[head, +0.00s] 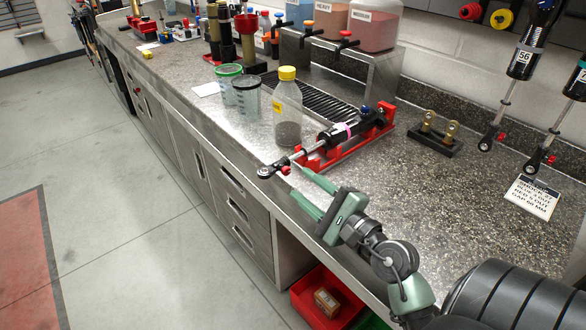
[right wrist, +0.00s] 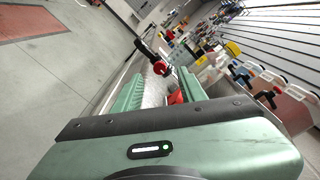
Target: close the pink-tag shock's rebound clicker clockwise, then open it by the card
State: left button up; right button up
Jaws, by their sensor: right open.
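The pink-tag shock (head: 338,132) is black and lies in a red cradle (head: 352,146) on the bench. Its silver rod points toward the front edge and ends in a black eye (head: 266,172). A small red knob (head: 285,169) sits by that eye; it also shows in the right wrist view (right wrist: 160,67), beyond and between the fingertips. My right gripper (head: 298,181) is open and empty, its green fingers pointing at the knob from close by, apart from it as far as I can tell. A white printed card (head: 532,197) lies at the right; its text is only partly legible. My left gripper is out of view.
A yellow-capped bottle (head: 288,110) stands just behind the rod, with measuring cups (head: 246,97) to its left. A black block with brass fittings (head: 436,132) is right of the cradle. Other shocks (head: 528,50) hang at the right.

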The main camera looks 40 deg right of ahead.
aim_at(288, 172)
jog(key=w+p, duration=0.1)
jog(key=w, duration=0.3)
jog(key=shift+a, duration=0.15)
jog(key=shift+w, duration=0.45)
jog(key=shift+f, duration=0.1)
grip_shut()
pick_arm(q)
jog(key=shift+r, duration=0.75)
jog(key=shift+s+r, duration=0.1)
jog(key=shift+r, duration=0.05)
